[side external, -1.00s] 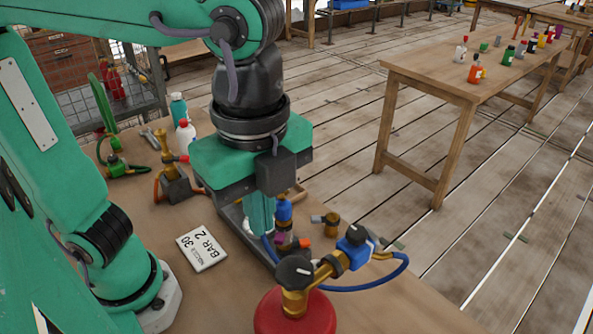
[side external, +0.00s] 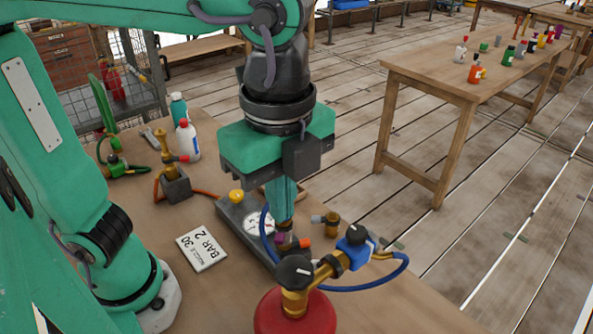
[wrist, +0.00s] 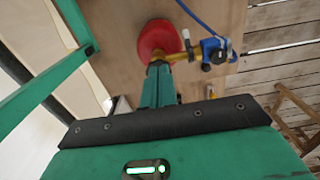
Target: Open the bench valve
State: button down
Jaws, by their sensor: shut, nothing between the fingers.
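A small brass fitting (side external: 286,232) stands on the dark grey bench block, which also carries a round white gauge (side external: 259,223) and a yellow button (side external: 236,196). I cannot tell for sure whether this fitting is the bench valve. My gripper (side external: 284,210) points down right above it, its fingers shut and empty, hiding its top. I cannot tell whether they touch it. The red cylinder (side external: 294,318) has a brass valve with a black knob (side external: 295,271), then a blue regulator (side external: 354,252). My fingers (wrist: 158,85) show in the wrist view, with the red cylinder (wrist: 158,40) beyond.
A white card (side external: 202,248) lies left of the block, with readable "30" and "BAR 2". A blue hose (side external: 375,285) loops from the regulator. A brass torch (side external: 168,160) and bottles (side external: 187,140) stand behind. A loose brass piece (side external: 332,222) lies right of my fingers.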

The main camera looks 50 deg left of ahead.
notch_tip(320, 180, down, 6)
jog(key=shift+f, duration=0.25)
dwell(0.4)
jog(key=shift+d, duration=0.2)
dwell(0.9)
jog(key=shift+s, duration=1)
dwell(0.5)
jog(key=shift+a, duration=0.15)
jog(key=shift+s+a, duration=0.15)
jog(key=shift+a, duration=0.1)
dwell(0.3)
jog(key=shift+r, duration=0.1)
jog(key=shift+r, duration=2.9)
